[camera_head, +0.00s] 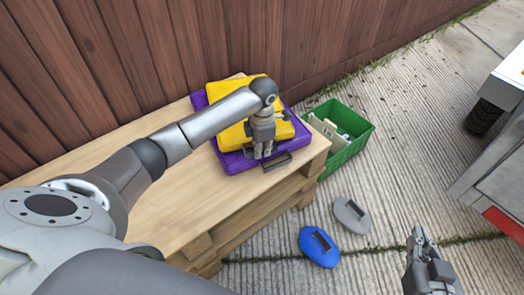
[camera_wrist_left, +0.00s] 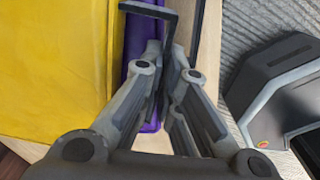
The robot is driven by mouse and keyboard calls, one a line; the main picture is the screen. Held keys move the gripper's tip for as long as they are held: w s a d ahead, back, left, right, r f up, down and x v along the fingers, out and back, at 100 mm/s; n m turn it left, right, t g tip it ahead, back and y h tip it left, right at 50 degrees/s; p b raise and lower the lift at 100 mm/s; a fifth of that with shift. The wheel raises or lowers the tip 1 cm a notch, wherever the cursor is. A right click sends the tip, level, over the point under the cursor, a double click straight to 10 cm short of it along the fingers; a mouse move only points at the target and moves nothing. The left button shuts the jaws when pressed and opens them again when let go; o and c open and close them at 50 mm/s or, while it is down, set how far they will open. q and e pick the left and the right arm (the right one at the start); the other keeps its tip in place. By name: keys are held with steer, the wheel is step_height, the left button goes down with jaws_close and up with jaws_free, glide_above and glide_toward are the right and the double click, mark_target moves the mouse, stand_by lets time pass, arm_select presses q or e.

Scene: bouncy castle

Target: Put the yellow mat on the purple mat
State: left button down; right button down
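The yellow mat (camera_head: 222,92) lies on top of the purple mat (camera_head: 235,163), slightly turned, with purple showing around its edges. In the left wrist view the yellow mat (camera_wrist_left: 50,65) fills the left side, beside a strip of the purple mat (camera_wrist_left: 137,40). My left gripper (camera_head: 264,152) is low over the mats' front edge, its fingers close together. A dark handle (camera_head: 277,162) sticks out at that edge; in the wrist view the handle (camera_wrist_left: 150,8) reaches down by the fingertips (camera_wrist_left: 168,60). I cannot tell whether they hold it. My right gripper (camera_head: 419,238) is away from the mats.
The mats rest on a wooden pallet stack (camera_head: 170,220) against a wooden fence (camera_head: 300,40). A green crate (camera_head: 350,147) with items stands right of it. A blue oval object (camera_head: 318,255) and a grey one (camera_head: 350,222) lie on the concrete. A vehicle-like thing (camera_head: 495,165) is at right.

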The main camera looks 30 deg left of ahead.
steer(key=shift+w+r, duration=0.1)
steer(key=shift+r, duration=0.1)
arm_select(q)
steer(key=shift+f, duration=0.1)
arm_select(e)
steer(key=shift+r, duration=0.1)
arm_select(q)
steer(key=c, duration=1.6)
jaws_free()
steer(key=shift+c, duration=0.2)
arm_select(e)
steer(key=shift+w+a+r, duration=0.1)
steer(key=shift+r, duration=0.05)
